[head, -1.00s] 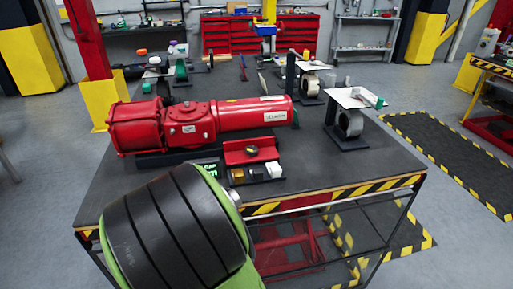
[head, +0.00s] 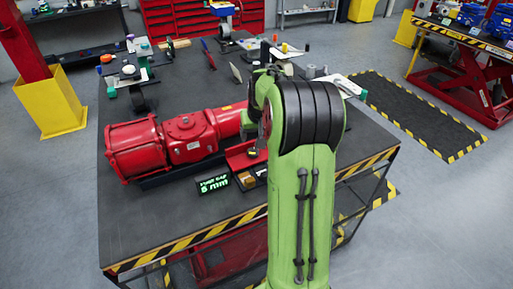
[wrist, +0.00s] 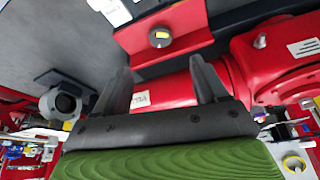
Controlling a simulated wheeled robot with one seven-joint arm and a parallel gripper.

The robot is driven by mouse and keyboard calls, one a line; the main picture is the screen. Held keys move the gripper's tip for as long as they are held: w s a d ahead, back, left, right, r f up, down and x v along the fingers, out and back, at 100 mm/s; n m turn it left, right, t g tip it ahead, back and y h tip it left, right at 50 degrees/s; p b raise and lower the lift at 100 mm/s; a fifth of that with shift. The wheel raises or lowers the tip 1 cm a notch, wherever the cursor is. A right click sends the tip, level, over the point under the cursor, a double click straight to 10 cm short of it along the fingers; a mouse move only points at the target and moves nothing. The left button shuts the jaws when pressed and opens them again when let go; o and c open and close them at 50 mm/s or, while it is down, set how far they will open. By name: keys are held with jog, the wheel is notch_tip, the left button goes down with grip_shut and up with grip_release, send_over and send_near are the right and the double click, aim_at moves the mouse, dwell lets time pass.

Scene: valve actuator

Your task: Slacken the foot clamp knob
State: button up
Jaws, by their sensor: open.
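The knob (head: 252,153) is a small dark disc with a yellow mark, on a red bracket (head: 238,159) in front of the red valve actuator (head: 185,136). In the wrist view the knob (wrist: 160,37) is dark with a grey rim and yellow centre, on the red bracket (wrist: 152,62). My gripper (wrist: 160,66) is open and empty. Its two dark fingers point toward the bracket and the actuator body. The knob shows beyond the fingertips, between them in the picture, and nothing touches it. In the head view my green arm hides the gripper and part of the actuator's right end.
A small display (head: 213,184) reading 5 mm stands in front of the actuator, beside a small block with a yellowish top (head: 246,180). Stands with plates and a ring (wrist: 62,104) sit elsewhere on the dark table (head: 150,215). The front left tabletop is clear.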

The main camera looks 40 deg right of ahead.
aim_at(254, 151)
jog(key=b+x, duration=0.1)
jog(key=x, duration=1.1)
jog(key=shift+r, duration=0.1)
jog(key=shift+c, duration=0.3)
jog(key=c, duration=1)
jog(key=shift+n, duration=0.3)
jog(key=shift+s+d+n+y, duration=0.1)
jog(key=shift+n+y, duration=0.45)
jog(key=shift+n, duration=0.75)
jog(key=shift+d+n+y, duration=0.15)
jog(key=shift+n+y, duration=0.4)
jog(key=shift+n, duration=0.75)
jog(key=shift+t, duration=0.3)
